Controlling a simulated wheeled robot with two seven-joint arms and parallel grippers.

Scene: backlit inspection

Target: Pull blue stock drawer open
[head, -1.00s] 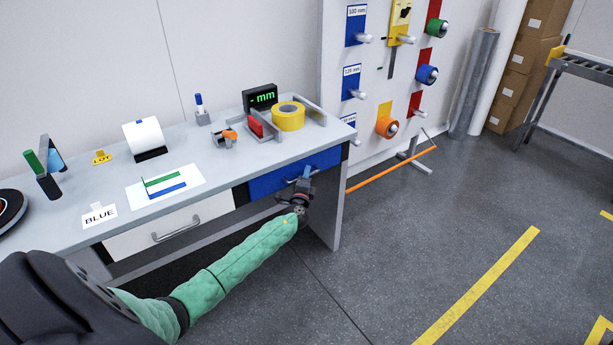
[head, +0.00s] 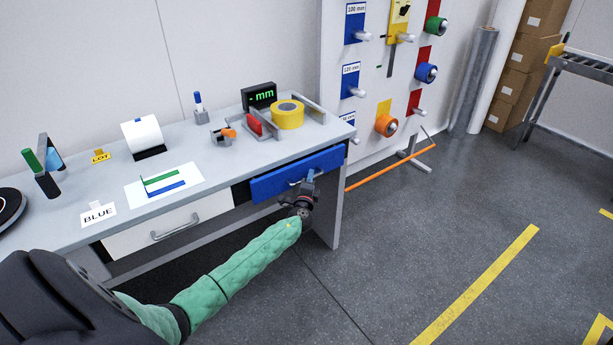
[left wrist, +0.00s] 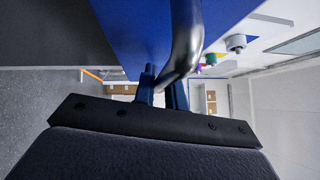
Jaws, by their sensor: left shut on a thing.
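The blue drawer (head: 268,186) is under the right part of the workbench, and its front stands a little out from the bench. My left gripper (head: 306,182) is at the drawer's handle, shut on it. In the left wrist view the metal handle (left wrist: 187,38) passes between the two fingers of the gripper (left wrist: 162,88), against the blue drawer front (left wrist: 130,35). In the head view the gripper hides most of the handle. My right gripper is not in view.
A white drawer (head: 165,232) with a grey handle is shut to the left. The workbench (head: 225,165) carries a yellow tape roll (head: 288,115), a display (head: 260,96) and a "BLUE" card (head: 98,214). The floor in front of the bench at right is clear.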

